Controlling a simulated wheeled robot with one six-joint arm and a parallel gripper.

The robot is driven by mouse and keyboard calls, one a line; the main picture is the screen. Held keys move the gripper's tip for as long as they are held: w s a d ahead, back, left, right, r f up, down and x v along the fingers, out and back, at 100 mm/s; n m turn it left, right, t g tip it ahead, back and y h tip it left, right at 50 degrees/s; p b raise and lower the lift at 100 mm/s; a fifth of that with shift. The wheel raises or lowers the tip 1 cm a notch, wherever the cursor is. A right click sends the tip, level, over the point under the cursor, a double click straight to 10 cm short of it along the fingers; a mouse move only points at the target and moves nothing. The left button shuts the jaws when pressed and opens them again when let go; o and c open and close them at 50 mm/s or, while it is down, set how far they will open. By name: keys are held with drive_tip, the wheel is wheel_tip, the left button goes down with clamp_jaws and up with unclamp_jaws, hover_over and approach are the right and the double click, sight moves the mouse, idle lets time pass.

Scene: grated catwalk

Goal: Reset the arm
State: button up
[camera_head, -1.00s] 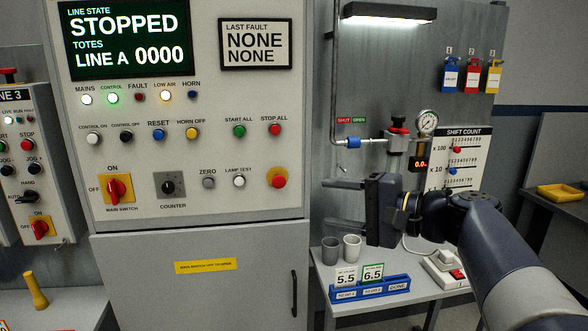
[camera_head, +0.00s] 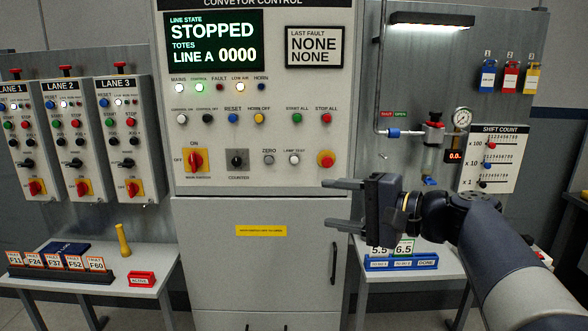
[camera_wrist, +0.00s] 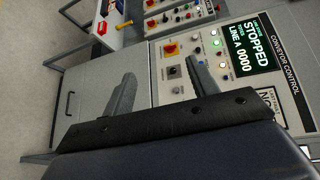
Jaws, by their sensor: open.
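My gripper (camera_head: 344,205) is at the right of the head view, its two fingers apart and pointing left, with nothing between them. It is in front of the lower right part of the conveyor control cabinet (camera_head: 265,285). In the wrist view my gripper's fingers (camera_wrist: 95,105) are spread and empty, with the cabinet (camera_wrist: 148,75) behind them, sideways in the picture. The cabinet's screen (camera_head: 213,41) reads STOPPED, LINE A 0000. My forearm covers part of the right-hand table.
Three lane boxes (camera_head: 72,140) hang at the left above a table (camera_head: 90,285) with fault tags (camera_head: 60,262) and a yellow cone-like piece (camera_head: 123,240). At the right, a table holds a blue tray (camera_head: 400,263); a gauge (camera_head: 462,118), valve and padlocks (camera_head: 510,77) are above.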

drive_tip(key=s+f+n+g+h+p, duration=0.1)
drive_tip(key=s+f+h, duration=0.3)
drive_tip(key=s+f, duration=0.4)
drive_tip(key=s+f+n+g+h+p, duration=0.1)
drive_tip(key=s+f+g+h, duration=0.3)
drive_tip(key=f, duration=0.9)
drive_tip(key=s+d+n, duration=0.1)
drive_tip(key=s, duration=0.2)
drive_tip(key=shift+s+f, duration=0.25)
drive_tip(key=shift+s, duration=0.15)
